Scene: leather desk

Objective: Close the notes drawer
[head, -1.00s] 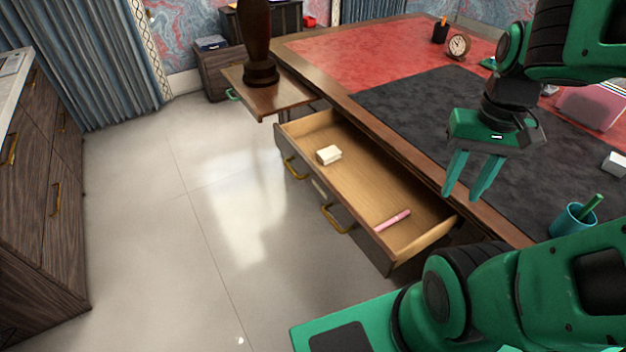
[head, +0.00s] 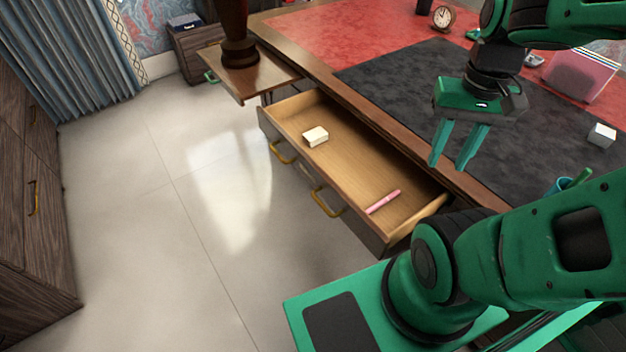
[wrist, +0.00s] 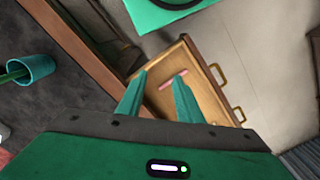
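The open drawer (head: 352,165) sticks out from the long side of the desk. It has a wooden inside, a dark front and two brass handles, a near one (head: 326,203) and a far one (head: 281,152). A cream block of notes (head: 316,137) and a pink pen (head: 383,201) lie in it. My gripper (head: 450,163) hangs with its fingers down, apart and empty, above the desk edge on the desk side of the drawer. The wrist view shows the drawer (wrist: 201,92) beyond the open fingers, with the pen (wrist: 172,80) partly between them.
A second pull-out board (head: 256,76) with a dark wooden object (head: 238,50) on it juts out beyond the drawer. A teal cup (wrist: 38,67) stands on the desk mat. Dark cabinets (head: 35,200) stand at the left. The floor before the drawer is clear.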

